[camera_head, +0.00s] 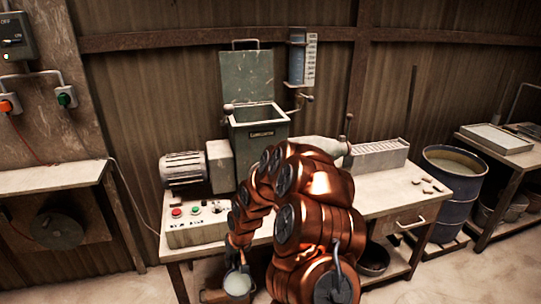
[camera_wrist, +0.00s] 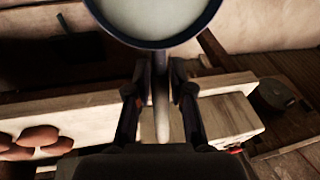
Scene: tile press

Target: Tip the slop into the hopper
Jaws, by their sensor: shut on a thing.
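A round vessel with a dark blue rim, full of pale slop (camera_wrist: 155,14), fills the top of the wrist view. Its pale handle (camera_wrist: 161,110) runs down between the fingers of my gripper (camera_wrist: 161,80), which is shut on it. In the head view the slop (camera_head: 238,284) shows low at the front, left of my copper arm, and its surface looks level. The hopper (camera_head: 243,135) is a grey-green box on the bench, above and behind the vessel. Its mouth is open and its lid (camera_head: 247,78) stands up behind it. My arm hides part of the bench and the gripper's wrist.
A motor (camera_head: 184,168) and a control box (camera_head: 195,228) with red and green buttons stand left of the hopper. A pale rack (camera_head: 378,158) sits on the bench (camera_head: 385,194) to the right. A blue drum (camera_head: 453,200) stands beyond it. Brown lumps (camera_wrist: 38,137) show in the wrist view.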

